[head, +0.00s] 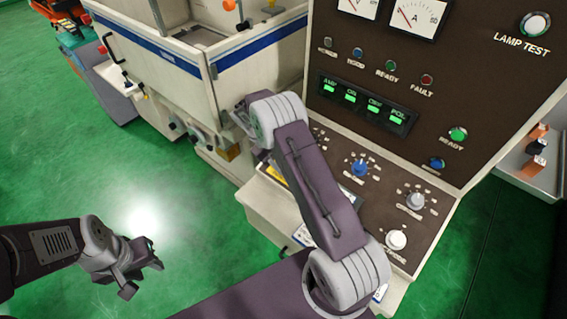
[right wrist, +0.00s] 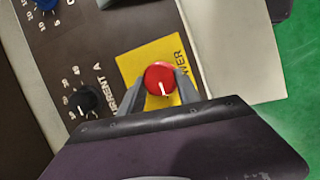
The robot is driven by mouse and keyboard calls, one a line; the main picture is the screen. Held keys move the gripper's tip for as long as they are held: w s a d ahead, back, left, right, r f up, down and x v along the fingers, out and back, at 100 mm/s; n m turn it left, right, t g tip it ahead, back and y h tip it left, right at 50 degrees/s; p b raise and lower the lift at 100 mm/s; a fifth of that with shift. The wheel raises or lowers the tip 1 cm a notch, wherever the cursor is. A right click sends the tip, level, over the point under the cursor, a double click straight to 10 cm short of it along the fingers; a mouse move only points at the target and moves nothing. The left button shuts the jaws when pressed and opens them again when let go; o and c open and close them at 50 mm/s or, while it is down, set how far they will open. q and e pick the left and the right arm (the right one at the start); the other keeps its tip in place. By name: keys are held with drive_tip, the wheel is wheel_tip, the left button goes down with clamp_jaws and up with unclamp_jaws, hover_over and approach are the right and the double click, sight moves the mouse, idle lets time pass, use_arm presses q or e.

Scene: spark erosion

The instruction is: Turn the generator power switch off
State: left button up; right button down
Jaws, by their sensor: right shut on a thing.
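The generator power switch is a red round knob (right wrist: 160,78) with a white pointer line, on a yellow plate (right wrist: 134,68) lettered "POWER", in the right wrist view. The fingers of my right gripper (right wrist: 160,88) are shut on the knob, one on each side. In the head view my right arm hides the knob and the right gripper's fingertips. The generator's sloped control panel (head: 385,212) shows there beside my right arm. My left gripper (head: 143,268) is open and empty, low over the green floor, away from the generator.
A black knob (right wrist: 86,98) marked "CURRENT A" sits beside the yellow plate. A blue knob (head: 360,168) and grey knob (head: 415,200) are on the panel. A green display (head: 365,103) is lit above. A white tank (head: 215,55) stands behind at left. The floor (head: 60,170) at left is clear.

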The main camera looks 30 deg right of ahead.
drive_tip(key=c, duration=0.9)
unclamp_jaws()
drive_tip(key=shift+o, duration=0.2)
drive_tip(key=shift+w+a+r, duration=0.15)
drive_tip(key=shift+r, duration=0.1)
drive_tip(key=b+v, duration=0.2)
drive_tip(key=v, duration=0.6)
drive_tip(key=shift+r+b, duration=0.25)
drive_tip(key=shift+b, duration=0.05)
